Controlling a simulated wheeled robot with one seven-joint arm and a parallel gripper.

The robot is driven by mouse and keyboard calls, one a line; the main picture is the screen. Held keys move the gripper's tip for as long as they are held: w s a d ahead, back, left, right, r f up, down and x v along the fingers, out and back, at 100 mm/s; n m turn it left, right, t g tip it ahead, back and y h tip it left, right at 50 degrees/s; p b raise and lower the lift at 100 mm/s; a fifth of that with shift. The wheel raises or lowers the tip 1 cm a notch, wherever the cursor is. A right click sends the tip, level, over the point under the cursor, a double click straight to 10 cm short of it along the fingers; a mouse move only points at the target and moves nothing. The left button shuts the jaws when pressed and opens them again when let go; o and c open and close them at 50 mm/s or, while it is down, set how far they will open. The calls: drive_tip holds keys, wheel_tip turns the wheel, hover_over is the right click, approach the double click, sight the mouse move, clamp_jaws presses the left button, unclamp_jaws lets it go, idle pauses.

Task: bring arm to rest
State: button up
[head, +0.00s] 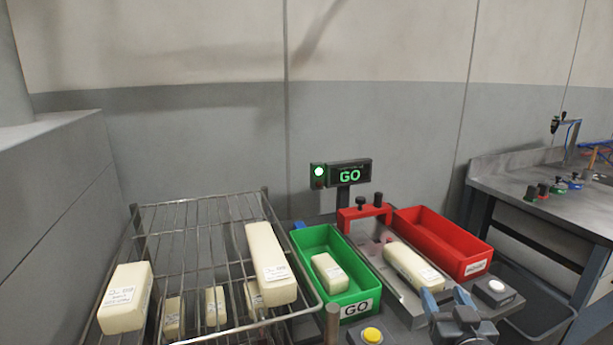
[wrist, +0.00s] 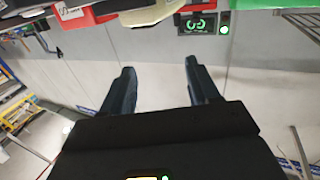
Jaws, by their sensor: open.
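My gripper (head: 447,298) is at the lower right of the head view, its two blue fingers apart and nothing between them. In the wrist view my gripper (wrist: 158,78) also shows open and empty, in front of the grey wall and floor. In the head view a cream block (head: 405,262) with a label lies on the metal fixture (head: 375,264), just behind and left of my fingers. The picture does not settle whether the fingers touch it.
A green GO bin (head: 357,303) holds one cream block (head: 329,273). A red bin (head: 450,238) shows no contents. The wire rack (head: 190,222) at left carries several cream blocks. A lit GO sign (head: 349,175) stands behind. Yellow (head: 372,335) and white (head: 496,287) buttons flank my gripper.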

drive_tip(key=s+a+f+g, duration=0.1)
drive_tip(key=s+f, duration=0.3)
drive_tip(key=s, duration=1)
drive_tip(key=s+a+f+g, duration=0.1)
drive_tip(key=s+f, duration=0.3)
drive_tip(key=s, duration=1)
drive_tip(key=s+a+r, duration=0.1)
drive_tip(key=s+r, duration=0.2)
drive_tip(key=s, duration=0.4)
drive_tip(key=s+a+r, duration=0.1)
drive_tip(key=s+r, duration=0.2)
drive_tip(key=s, duration=0.4)
drive_tip(key=s+a+r+g+y, duration=0.1)
drive_tip(key=s+r, duration=0.3)
drive_tip(key=s, duration=0.3)
drive_tip(key=shift+s, duration=0.25)
